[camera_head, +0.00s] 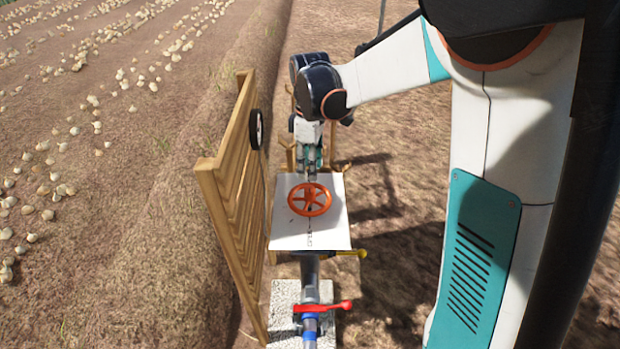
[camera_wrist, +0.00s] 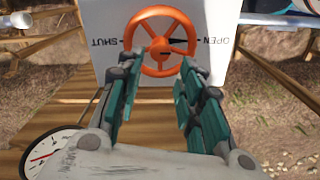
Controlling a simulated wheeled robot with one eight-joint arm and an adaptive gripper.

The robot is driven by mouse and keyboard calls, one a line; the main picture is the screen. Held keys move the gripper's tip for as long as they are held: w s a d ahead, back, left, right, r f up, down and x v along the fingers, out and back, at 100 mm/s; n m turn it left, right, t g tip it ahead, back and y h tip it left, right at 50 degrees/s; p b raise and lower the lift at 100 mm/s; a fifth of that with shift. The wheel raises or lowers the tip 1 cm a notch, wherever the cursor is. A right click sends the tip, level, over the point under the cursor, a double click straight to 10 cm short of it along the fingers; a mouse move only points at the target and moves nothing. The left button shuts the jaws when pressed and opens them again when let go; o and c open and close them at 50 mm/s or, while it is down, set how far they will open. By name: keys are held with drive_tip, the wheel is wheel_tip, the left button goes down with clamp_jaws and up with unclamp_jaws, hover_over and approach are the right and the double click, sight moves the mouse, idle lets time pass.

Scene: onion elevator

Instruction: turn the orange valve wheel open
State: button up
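The orange valve wheel (camera_head: 310,198) is a spoked wheel on a white board (camera_head: 330,235). In the wrist view the wheel (camera_wrist: 159,46) is ahead of my fingers, and the board carries upside-down OPEN lettering at right and SHUT lettering at left. A dark pointer (camera_wrist: 178,42) shows on the wheel's right side, towards OPEN. My gripper (camera_wrist: 173,62) is open, its two teal fingers apart with nothing between them. The fingertips overlap the wheel's near rim in the picture; I cannot tell whether they touch. In the head view my gripper (camera_head: 311,168) is just behind the wheel.
A slatted wooden fence (camera_head: 232,190) stands left of the board. A round gauge (camera_wrist: 50,152) shows at the wrist view's lower left. Open soil lies right.

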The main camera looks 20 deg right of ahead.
drive_tip(key=shift+r, duration=1.25)
drive_tip(key=s+r+m+t, duration=0.3)
drive_tip(key=s+m, duration=0.2)
drive_tip(key=s, duration=0.6)
drive_tip(key=s+r+m+t, duration=0.3)
drive_tip(key=s+m, duration=0.3)
drive_tip(key=s, duration=0.6)
drive_tip(key=shift+m+t, duration=0.3)
drive_tip(key=shift+t, duration=0.2)
